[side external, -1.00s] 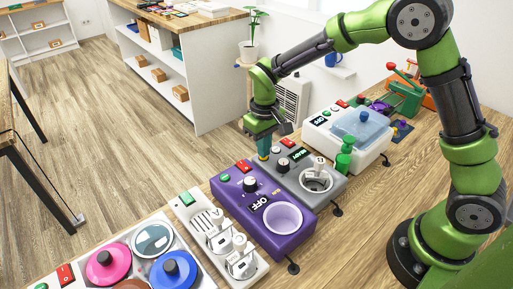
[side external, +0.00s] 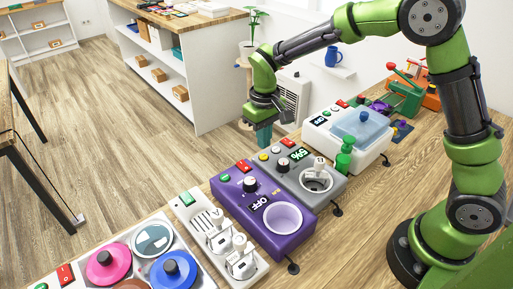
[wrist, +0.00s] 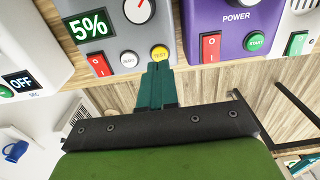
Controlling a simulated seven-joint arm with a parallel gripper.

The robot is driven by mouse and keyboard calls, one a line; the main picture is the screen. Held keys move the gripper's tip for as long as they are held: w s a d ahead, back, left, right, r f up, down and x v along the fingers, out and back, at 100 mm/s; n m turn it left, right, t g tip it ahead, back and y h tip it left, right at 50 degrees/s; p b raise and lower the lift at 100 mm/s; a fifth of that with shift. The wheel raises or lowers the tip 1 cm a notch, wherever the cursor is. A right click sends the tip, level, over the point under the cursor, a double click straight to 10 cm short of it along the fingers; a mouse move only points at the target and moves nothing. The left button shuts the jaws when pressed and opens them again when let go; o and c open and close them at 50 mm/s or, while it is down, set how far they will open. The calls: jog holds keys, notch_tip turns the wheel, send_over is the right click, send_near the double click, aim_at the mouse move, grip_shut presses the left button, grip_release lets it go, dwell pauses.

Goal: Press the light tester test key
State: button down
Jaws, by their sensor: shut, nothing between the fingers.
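The light tester is a grey box (side external: 311,190) on the wooden bench in the side view, with a round well holding a white piece. Its lit display (side external: 299,155) reads 5%, also in the wrist view (wrist: 88,25). The yellow test key (wrist: 159,53), labelled TEST, is at its near edge in the wrist view and is uncovered in the side view (side external: 263,157). My gripper (side external: 263,144) is shut and empty, its teal fingers pointing down just above and behind the key. In the wrist view the fingertips (wrist: 158,66) appear right beside the key; the exact gap is hard to judge.
Beside the test key are a white key (wrist: 128,60) and a red switch (wrist: 99,65). A white box with a blue lid (side external: 362,125) stands on the right. Behind the bench edge is open floor.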

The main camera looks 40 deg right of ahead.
jog(key=shift+r, duration=2.25)
jog(key=s+d+r+m+t, duration=0.1)
jog(key=s+r+t, duration=0.1)
jog(key=s, duration=0.4)
jog(key=s+d+r+m+t+y, duration=0.1)
jog(key=s+d+r+t, duration=0.1)
jog(key=s+r, duration=0.3)
jog(key=s+d+r+m+t+y, duration=0.1)
jog(key=s+d+r+m+t, duration=0.1)
jog(key=s, duration=0.7)
jog(key=shift+d+r+t, duration=0.25)
jog(key=shift+r+t, duration=0.35)
jog(key=shift+r, duration=0.2)
